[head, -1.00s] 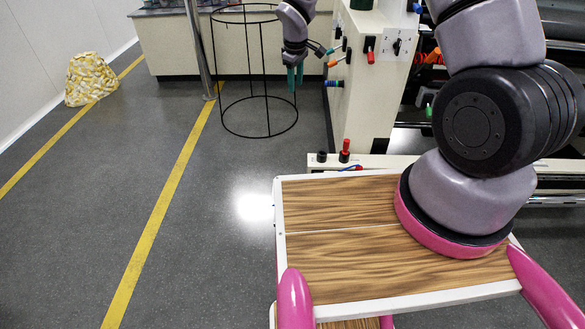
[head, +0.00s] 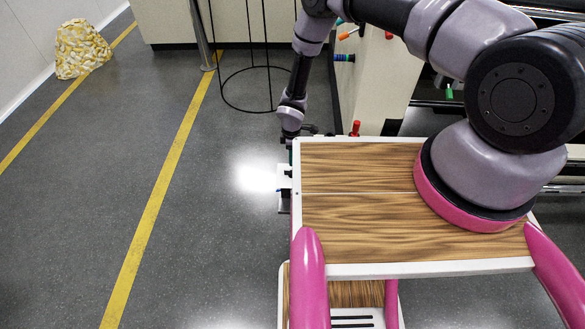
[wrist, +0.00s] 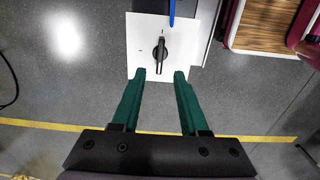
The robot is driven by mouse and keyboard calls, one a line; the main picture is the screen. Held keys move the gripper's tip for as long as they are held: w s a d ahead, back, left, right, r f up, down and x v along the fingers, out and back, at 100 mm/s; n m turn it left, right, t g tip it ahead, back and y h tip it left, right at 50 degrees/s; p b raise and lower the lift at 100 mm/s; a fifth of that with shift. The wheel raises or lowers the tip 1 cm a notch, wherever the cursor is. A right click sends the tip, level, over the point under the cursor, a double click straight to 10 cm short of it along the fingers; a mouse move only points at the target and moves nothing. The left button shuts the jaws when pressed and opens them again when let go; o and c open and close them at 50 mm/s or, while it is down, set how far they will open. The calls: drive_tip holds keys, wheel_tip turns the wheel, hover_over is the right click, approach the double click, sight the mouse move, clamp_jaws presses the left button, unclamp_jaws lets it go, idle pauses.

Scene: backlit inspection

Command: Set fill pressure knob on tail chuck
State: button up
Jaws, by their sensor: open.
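In the wrist view a black pointer knob (wrist: 160,52) sits on a white plate (wrist: 138,30), its bar running roughly along the picture's vertical. My gripper (wrist: 160,76) is open, its two green fingers apart, the tips appearing at either side of the knob's lower end. I cannot tell how much height separates the tips from the plate, and nothing is held. In the head view the white plate (head: 284,180) shows only as a strip left of my wooden deck, the knob not discernible. My fingers are hardly visible there.
A blue strip (wrist: 171,12) crosses the plate's upper edge. In the head view a beige machine (head: 375,85) with coloured levers stands beyond my arm. A black wire cage (head: 250,90) stands on the floor. A yellow-white heap (head: 82,50) lies far left.

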wheel_tip(320, 180, down, 8)
drive_tip(key=shift+f, duration=0.1)
idle(0.4)
clamp_jaws()
